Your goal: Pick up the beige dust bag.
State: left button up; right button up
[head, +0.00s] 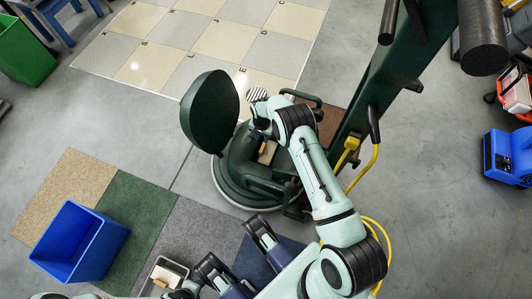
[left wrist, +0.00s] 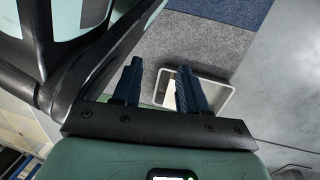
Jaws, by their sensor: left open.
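A small beige item (head: 162,275) lies in the grey tray (head: 183,268) at the lower left of the head view; it may be the dust bag, but it is too small to be sure. In the left wrist view the tray (left wrist: 222,101) is partly behind my left gripper (left wrist: 160,78), which is open with its right finger across the tray. A pale strip between the fingers is mostly hidden. Another pale piece (head: 267,152) shows on the green floor machine. My right gripper (head: 257,99) is at the arm's far end above that machine; its jaws are unclear.
The green floor machine (head: 230,188) has a tilted round cover (head: 211,112). A blue bin (head: 98,243) stands on carpet tiles left of the tray. A yellow cable (head: 365,170) runs near my right arm. Bare floor (head: 440,220) is free at right.

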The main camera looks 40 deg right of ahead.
aim_at(262, 147)
notch_tip(262, 147, down, 3)
jog(key=shift+r+b, duration=0.1)
jog(key=shift+b, duration=0.2)
notch_tip(262, 147, down, 5)
jog(key=shift+s+a+f+b, duration=0.1)
jog(key=shift+s+a+b, duration=0.05)
jog(key=shift+b, duration=0.8)
pick_arm(q)
jog(key=shift+g, duration=0.9)
jog(key=s+f, duration=0.2)
jog(key=s, duration=0.3)
jog(key=shift+a+f, duration=0.3)
jog(key=shift+f, duration=0.1)
pick_arm(e)
grip_shut()
